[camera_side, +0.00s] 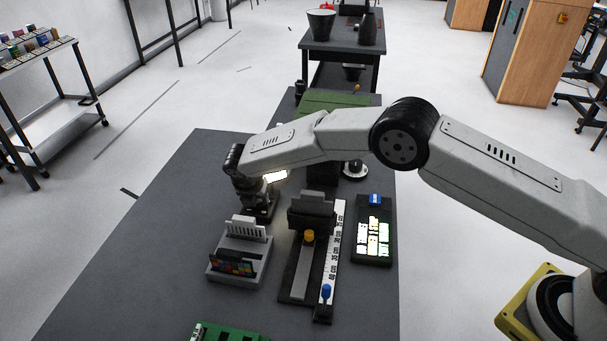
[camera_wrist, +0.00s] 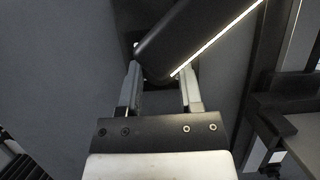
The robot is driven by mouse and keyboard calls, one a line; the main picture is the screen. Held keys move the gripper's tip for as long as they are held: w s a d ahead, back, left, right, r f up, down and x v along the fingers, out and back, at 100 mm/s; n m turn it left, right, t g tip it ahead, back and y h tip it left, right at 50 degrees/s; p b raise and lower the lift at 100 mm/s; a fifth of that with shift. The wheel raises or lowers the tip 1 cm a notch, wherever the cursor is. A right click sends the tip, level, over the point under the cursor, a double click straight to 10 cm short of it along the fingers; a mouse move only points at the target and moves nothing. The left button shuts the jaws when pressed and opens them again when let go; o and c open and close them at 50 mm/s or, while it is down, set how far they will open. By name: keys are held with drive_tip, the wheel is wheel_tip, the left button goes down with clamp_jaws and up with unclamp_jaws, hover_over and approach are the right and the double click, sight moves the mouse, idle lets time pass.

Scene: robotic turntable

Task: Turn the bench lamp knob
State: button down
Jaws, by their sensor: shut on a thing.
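The bench lamp (camera_wrist: 190,38) shows in the wrist view as a dark bar with a glowing strip along its edge, running up to the right. My gripper (camera_wrist: 160,82) is shut at the bar's lower end, one finger on each side. The knob itself is hidden or cannot be told from the dark parts around it. In the side view my gripper (camera_side: 259,207) points down at the bench, and its fingertips are hard to make out. A bright patch of the lamp (camera_side: 275,177) shows just right of my wrist, partly behind my arm.
A grey holder with coloured pieces (camera_side: 240,258) stands just in front of my gripper. A slide with a ruler (camera_side: 330,255) and a lit display panel (camera_side: 374,232) are to the right. A green board (camera_side: 228,333) lies at the front. The bench's left side (camera_side: 150,250) is clear.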

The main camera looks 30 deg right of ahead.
drive_tip(key=shift+m+g, duration=0.3)
drive_tip(key=shift+m, duration=0.2)
drive_tip(key=shift+f+m+g+h, duration=0.1)
drive_tip(key=shift+m+g+h, duration=0.2)
drive_tip(key=shift+m, duration=0.8)
drive_tip(key=shift+m+g+h, duration=0.2)
drive_tip(key=shift+m+g, duration=0.2)
drive_tip(key=shift+m, duration=0.7)
drive_tip(key=shift+a+m, duration=0.1)
drive_tip(key=shift+m, duration=0.4)
drive_tip(key=shift+c, duration=1.3)
unclamp_jaws()
drive_tip(key=shift+w, duration=0.1)
drive_tip(key=shift+r, duration=0.2)
drive_tip(key=w+v, duration=0.1)
drive_tip(key=v, duration=0.6)
drive_tip(key=shift+s+a+r, duration=0.2)
drive_tip(key=shift+s, duration=0.3)
